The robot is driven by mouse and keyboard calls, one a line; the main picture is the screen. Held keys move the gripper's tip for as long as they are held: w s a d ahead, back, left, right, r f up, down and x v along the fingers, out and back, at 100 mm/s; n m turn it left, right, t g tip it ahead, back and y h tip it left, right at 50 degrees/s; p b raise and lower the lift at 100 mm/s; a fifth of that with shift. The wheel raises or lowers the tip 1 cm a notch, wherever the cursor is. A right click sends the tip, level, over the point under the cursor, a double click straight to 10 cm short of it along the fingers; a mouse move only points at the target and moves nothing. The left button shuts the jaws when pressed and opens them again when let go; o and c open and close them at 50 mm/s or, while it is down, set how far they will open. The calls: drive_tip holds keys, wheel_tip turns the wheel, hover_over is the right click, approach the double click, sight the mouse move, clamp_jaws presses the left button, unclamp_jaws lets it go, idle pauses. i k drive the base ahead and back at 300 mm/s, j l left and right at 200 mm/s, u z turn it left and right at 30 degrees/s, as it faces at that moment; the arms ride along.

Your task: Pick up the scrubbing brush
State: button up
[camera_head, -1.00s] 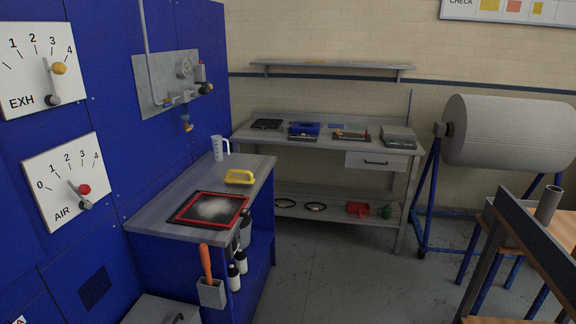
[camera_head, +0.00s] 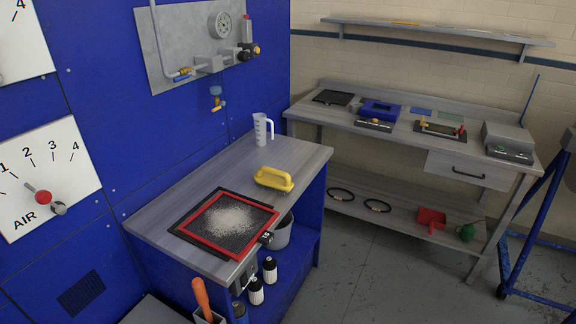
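The scrubbing brush (camera_head: 273,180) has a yellow looped handle. It lies on the grey wooden top of the blue cabinet (camera_head: 160,221), near its right edge. It sits behind the red-framed screen and in front of the measuring jug, apart from both. Its bristles are hard to make out. My gripper is not in this view.
A red-framed screen (camera_head: 262,219) with white powder and a clear jug (camera_head: 261,129) share the cabinet top. An orange-handled tool (camera_head: 202,297) stands at the front. A workbench (camera_head: 350,121) stands behind right. Grey floor (camera_head: 375,270) is open in front of it.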

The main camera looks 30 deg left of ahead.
sight(286, 185)
drive_tip(key=i+u, duration=0.3)
drive_tip(key=i, duration=0.35)
drive_tip(key=i+l+u, duration=0.3)
drive_tip(key=i, duration=0.3)
drive_tip(key=i+u, duration=0.2)
drive_tip(key=u, duration=0.2)
drive_tip(key=i+u, duration=0.2)
drive_tip(key=u, duration=0.15)
drive_tip(key=i+l+u, duration=0.1)
drive_tip(key=u, duration=0.3)
drive_tip(key=i+l+u, duration=0.15)
drive_tip(key=u, duration=0.25)
drive_tip(key=i+l+u, duration=0.2)
drive_tip(key=i+u, duration=0.2)
drive_tip(key=i+l+u, duration=0.2)
drive_tip(key=l+u, duration=0.25)
drive_tip(key=j, duration=0.1)
